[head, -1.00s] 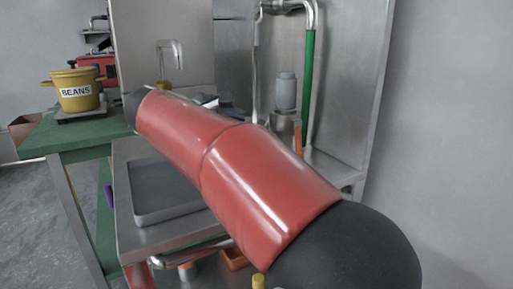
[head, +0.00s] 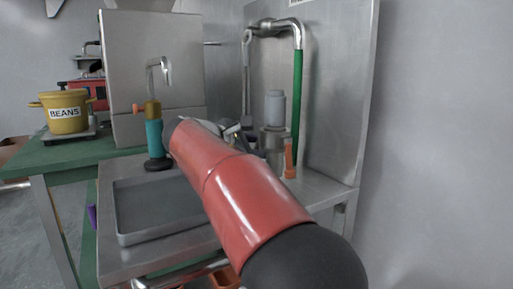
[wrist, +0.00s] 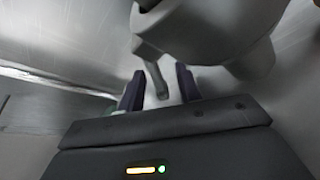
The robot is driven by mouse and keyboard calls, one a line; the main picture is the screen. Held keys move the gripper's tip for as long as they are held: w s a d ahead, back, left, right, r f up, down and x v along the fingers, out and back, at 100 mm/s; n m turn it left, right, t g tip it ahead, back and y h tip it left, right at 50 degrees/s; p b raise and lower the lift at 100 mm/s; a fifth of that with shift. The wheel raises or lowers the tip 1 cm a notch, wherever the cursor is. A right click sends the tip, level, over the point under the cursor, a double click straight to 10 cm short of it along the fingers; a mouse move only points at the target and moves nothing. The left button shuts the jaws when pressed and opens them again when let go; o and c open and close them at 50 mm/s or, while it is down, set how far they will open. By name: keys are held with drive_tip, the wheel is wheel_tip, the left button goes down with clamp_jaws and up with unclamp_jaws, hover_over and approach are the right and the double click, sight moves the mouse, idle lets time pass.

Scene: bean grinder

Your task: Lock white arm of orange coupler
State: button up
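In the wrist view, the two dark fingers of my gripper (wrist: 159,88) stand apart. A slim grey rod or lever (wrist: 154,76) shows between them, with gaps on both sides. It hangs from a large rounded grey body (wrist: 215,35), blurred at the top. I cannot tell if this rod is the white arm. In the head view, an orange upright part (head: 290,160) stands beside the grey cylinder unit; it may be the coupler, but its white arm is not clear. My red arm hides most of the gripper there.
A grey tray (head: 125,216) lies on the steel table, with a teal cylinder (head: 154,140) behind it. A grey canister (head: 275,105) and a green pipe (head: 297,95) stand before a steel back panel. A yellow BEANS pot (head: 65,112) is at the left.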

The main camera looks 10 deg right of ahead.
clamp_jaws()
drive_tip(key=shift+r+p, duration=0.1)
drive_tip(key=shift+p, duration=0.2)
